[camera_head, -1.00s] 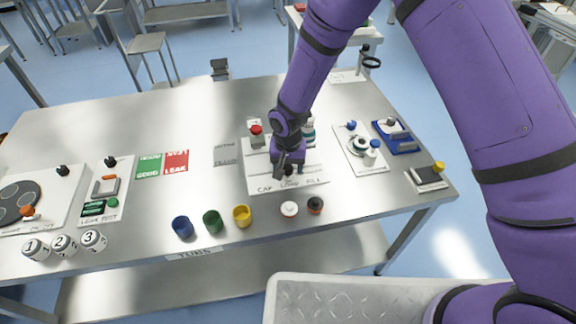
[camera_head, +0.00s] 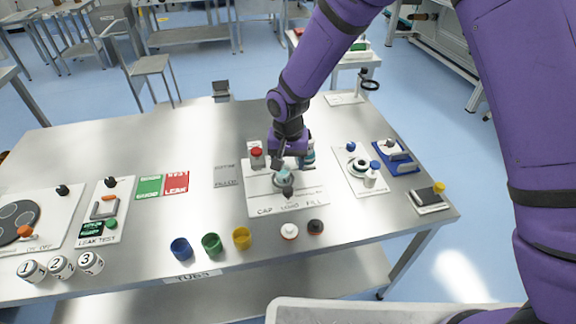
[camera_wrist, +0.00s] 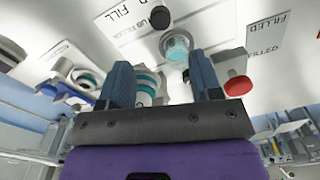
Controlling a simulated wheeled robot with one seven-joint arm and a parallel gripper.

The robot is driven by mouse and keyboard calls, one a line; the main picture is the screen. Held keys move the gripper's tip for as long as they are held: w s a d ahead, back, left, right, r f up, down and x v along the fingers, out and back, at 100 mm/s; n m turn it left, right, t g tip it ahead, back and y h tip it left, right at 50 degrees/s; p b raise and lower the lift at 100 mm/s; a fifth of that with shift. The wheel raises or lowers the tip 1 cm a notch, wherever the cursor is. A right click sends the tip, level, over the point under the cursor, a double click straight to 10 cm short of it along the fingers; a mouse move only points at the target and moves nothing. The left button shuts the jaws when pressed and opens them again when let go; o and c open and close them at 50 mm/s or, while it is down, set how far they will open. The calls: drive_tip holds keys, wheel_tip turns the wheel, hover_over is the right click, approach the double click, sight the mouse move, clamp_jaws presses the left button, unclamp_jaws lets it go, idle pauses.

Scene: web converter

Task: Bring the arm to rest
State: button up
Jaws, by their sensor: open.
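My arm reaches over the steel table, and my gripper (camera_head: 289,162) hangs above the white fill station board (camera_head: 290,210). Its two dark fingers stand apart in the wrist view (camera_wrist: 163,75), with nothing between them. A small clear container with teal content (camera_head: 284,176) stands on the board just below the gripper. It also shows in the wrist view (camera_wrist: 177,46), beyond the fingertips and apart from them. A black knob (camera_head: 288,192) is in front of it. A red-topped part (camera_head: 257,157) stands to the left of the gripper.
Blue (camera_head: 180,248), green (camera_head: 212,244) and yellow (camera_head: 242,238) cups stand along the table's front edge. The table's back left is clear.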

idle(0.4)
drive_tip(key=s+d+r+t, duration=0.1)
drive_tip(key=s+d+r, duration=0.1)
drive_tip(key=d+r, duration=0.9)
drive_tip(key=s+d+r+t, duration=0.1)
drive_tip(key=d+r+t, duration=0.1)
drive_tip(key=d+r, duration=0.85)
drive_tip(key=s+d+r+t, duration=0.1)
drive_tip(key=s+d+r, duration=0.5)
drive_tip(key=s, duration=0.4)
drive_tip(key=s+d+r+t, duration=0.1)
drive_tip(key=s+d+r, duration=0.5)
drive_tip(key=s, duration=0.5)
drive_tip(key=shift+s+d+r, duration=0.15)
drive_tip(key=shift+s+d, duration=0.1)
drive_tip(key=shift+d, duration=0.1)
